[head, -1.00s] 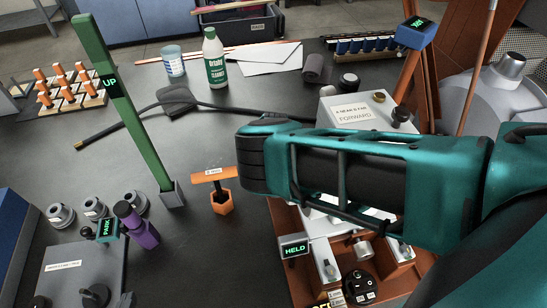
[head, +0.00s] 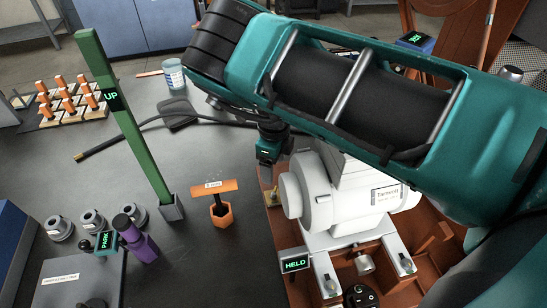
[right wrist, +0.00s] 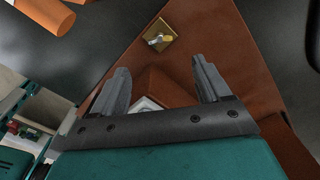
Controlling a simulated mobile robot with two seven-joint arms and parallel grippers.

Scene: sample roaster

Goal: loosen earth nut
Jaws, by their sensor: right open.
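The earth nut (right wrist: 159,40) is a small winged piece, yellow and silver, on a square brass plate at the corner of a brown wooden base. It also shows as a tiny yellowish piece (head: 273,196) in the head view. My right gripper (right wrist: 161,64) is open and empty. In the right wrist view the nut lies beyond the fingertips, between their lines, and no contact shows. In the head view the right gripper (head: 268,157) hangs above the base's left edge, above the nut, partly hidden by my arm. My left gripper is not in view.
A white machine (head: 345,190) stands on the wooden base, right of the gripper. An orange T-handled tool (head: 214,187) stands to the left. A green post marked UP (head: 132,135), a purple piece (head: 138,243) and a black cable (head: 130,133) are farther left. Bare dark tabletop lies between.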

